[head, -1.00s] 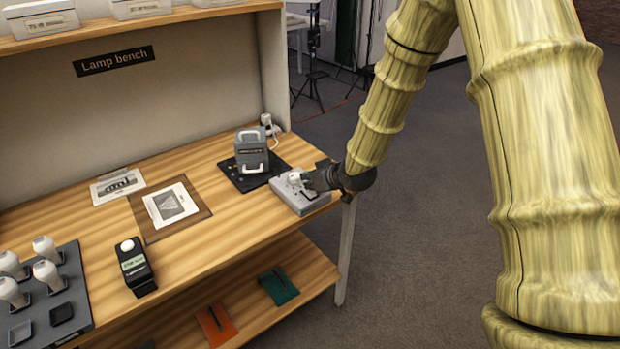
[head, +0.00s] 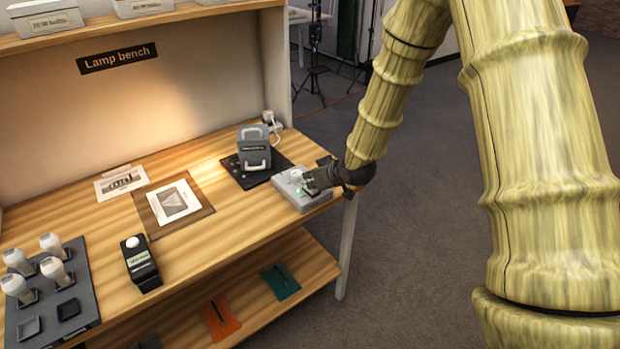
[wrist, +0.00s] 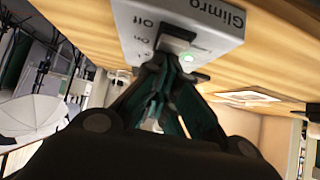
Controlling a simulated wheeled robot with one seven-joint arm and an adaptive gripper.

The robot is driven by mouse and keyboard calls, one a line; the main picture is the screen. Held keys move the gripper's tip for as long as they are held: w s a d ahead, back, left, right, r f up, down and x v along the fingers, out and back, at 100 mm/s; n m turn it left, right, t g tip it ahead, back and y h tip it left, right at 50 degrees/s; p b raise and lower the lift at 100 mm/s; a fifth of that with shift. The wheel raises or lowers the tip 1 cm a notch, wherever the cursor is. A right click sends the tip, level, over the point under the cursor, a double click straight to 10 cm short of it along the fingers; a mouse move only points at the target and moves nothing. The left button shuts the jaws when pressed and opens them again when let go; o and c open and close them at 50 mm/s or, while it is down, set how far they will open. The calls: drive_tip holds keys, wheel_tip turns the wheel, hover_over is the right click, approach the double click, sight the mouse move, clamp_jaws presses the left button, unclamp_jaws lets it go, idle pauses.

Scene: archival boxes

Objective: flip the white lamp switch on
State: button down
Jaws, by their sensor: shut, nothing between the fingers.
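The light grey switch box (head: 288,194) sits at the right end of the bench. In the wrist view the box (wrist: 205,20) reads "Glimro", with "Off" and "On" beside a dark rocker (wrist: 178,43). A small green light (wrist: 189,58) glows near the rocker. My gripper (head: 309,185) is shut and empty at the box's right side. In the wrist view its fingertips (wrist: 172,65) are at the rocker and partly hide it; I cannot tell whether they touch.
A black meter with a white dome (head: 140,263) and a grey tray of bulbs (head: 83,290) are on the left. A framed print (head: 173,203) lies mid-bench. A white plug (head: 270,120) is at the back corner. Open floor lies right of the bench.

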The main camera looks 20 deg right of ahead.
sight(315, 190)
drive_tip(key=shift+s+d, duration=0.2)
drive_tip(key=shift+s, duration=0.3)
drive_tip(key=r+p, duration=0.3)
drive_tip(key=r, duration=0.1)
drive_tip(key=shift+s, duration=0.25)
drive_tip(key=b+v, duration=0.1)
drive_tip(key=v, duration=0.9)
drive_tip(key=shift+s+d+f, duration=0.15)
drive_tip(key=shift+s+f, duration=0.1)
drive_tip(key=shift+f, duration=0.1)
drive_tip(key=shift+w+f+b, duration=0.1)
drive_tip(key=shift+f+b, duration=0.05)
drive_tip(key=shift+b, duration=0.35)
drive_tip(key=b, duration=0.2)
drive_tip(key=w+b, duration=0.1)
drive_tip(key=b, duration=0.2)
drive_tip(key=shift+a+r+t, duration=0.25)
drive_tip(key=shift+r+t, duration=0.15)
